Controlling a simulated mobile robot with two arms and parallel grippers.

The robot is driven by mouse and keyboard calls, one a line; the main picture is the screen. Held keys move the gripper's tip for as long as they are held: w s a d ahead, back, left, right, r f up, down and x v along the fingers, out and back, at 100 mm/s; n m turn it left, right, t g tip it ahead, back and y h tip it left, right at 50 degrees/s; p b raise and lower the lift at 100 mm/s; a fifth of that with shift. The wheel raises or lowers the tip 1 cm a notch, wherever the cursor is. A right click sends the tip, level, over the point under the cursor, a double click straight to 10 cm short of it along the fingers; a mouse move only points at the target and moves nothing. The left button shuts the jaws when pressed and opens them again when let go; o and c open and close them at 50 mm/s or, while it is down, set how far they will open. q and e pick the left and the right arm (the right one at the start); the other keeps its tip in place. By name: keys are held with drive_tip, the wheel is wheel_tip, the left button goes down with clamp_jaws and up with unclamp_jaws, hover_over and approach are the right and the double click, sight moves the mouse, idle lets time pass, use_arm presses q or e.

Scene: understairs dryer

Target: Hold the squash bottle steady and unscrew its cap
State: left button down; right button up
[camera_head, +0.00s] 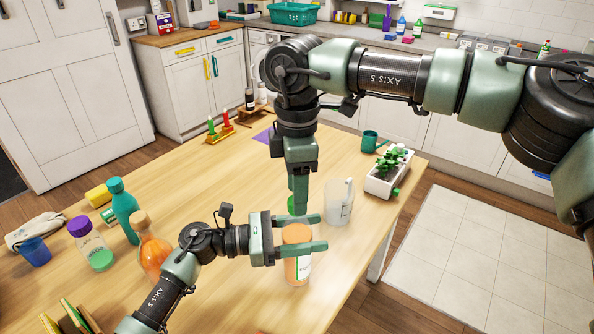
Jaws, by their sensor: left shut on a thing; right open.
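The squash bottle (297,268) stands upright on the wooden table, orange with a pale label. My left gripper (313,233) is shut on it from the left, its fingers around the upper part of the bottle. The green cap (291,206) shows just above the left gripper's fingers. My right gripper (300,208) points straight down from above at the cap, open. Its fingers overlap the cap in this view, so I cannot tell whether they touch it.
A clear jug (340,203) stands close on the right, with a white planter (378,184) and a teal mug (369,141) beyond. An orange bottle (153,254), a teal bottle (122,206) and a purple-lidded jar (92,246) stand left. The table's middle left is clear.

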drive_tip(key=shift+f, duration=0.9)
clamp_jaws()
